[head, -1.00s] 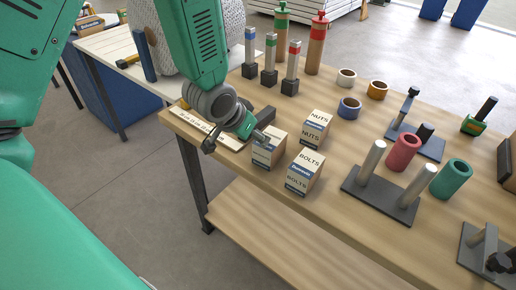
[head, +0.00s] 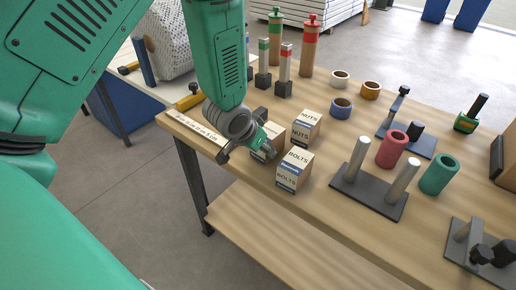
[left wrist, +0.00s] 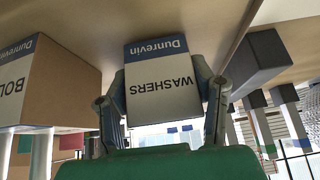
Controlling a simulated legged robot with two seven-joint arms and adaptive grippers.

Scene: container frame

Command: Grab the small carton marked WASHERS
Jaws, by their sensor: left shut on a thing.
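The small WASHERS carton (left wrist: 160,85), white with a blue Dunrevin band, is between the two fingers of my left gripper (left wrist: 162,105) in the left wrist view, its lettering upside down. The fingers are shut on its sides. In the head view the left gripper (head: 262,146) is at the table's near left edge, and its fingers partly cover the carton (head: 275,131). I cannot tell whether the carton touches the table. My right gripper is not in view.
The BOLTS carton (head: 295,168) and NUTS carton (head: 306,127) stand close to the right of the gripper. A dark two-post stand (head: 368,195) is further right. Posts with coloured bands (head: 285,72) stand behind. A ruler (head: 196,128) lies at the left edge.

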